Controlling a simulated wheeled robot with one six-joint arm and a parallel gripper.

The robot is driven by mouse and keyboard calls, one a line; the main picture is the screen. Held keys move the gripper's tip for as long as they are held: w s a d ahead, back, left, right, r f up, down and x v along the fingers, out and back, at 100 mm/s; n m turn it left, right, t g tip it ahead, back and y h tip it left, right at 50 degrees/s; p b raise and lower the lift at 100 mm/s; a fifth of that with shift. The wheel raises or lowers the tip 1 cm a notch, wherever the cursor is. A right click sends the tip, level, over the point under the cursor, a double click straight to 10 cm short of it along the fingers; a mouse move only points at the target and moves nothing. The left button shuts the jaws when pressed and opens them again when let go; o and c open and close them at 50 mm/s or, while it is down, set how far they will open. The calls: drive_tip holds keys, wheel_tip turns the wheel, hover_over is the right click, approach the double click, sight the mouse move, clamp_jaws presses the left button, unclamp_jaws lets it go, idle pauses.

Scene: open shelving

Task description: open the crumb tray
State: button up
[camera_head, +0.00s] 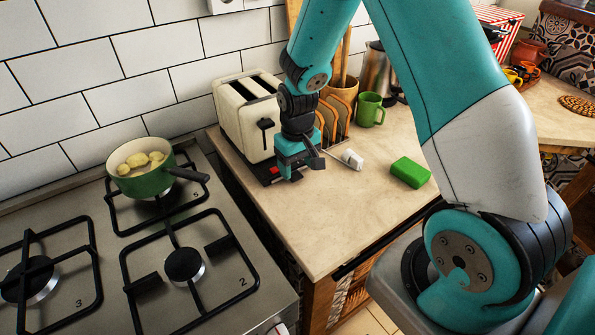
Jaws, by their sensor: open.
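The cream toaster (237,117) with dark slots stands on the wooden counter against the tiled wall. Its black lever (266,128) shows on the end facing my arm. My gripper (304,172) points down beside the toaster's lower front edge, with its jaws open and nothing seen between them. A dark strip with a small red mark shows low between the toaster and my gripper; I cannot tell whether it is the crumb tray. My gripper hides part of the toaster's base, so I cannot tell whether they touch.
A green pot (140,182) sits on the hob to the left. The counter's front is clear.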

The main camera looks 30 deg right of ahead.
drive_tip(key=shift+f, duration=1.45)
drive_tip(key=shift+c, duration=0.5)
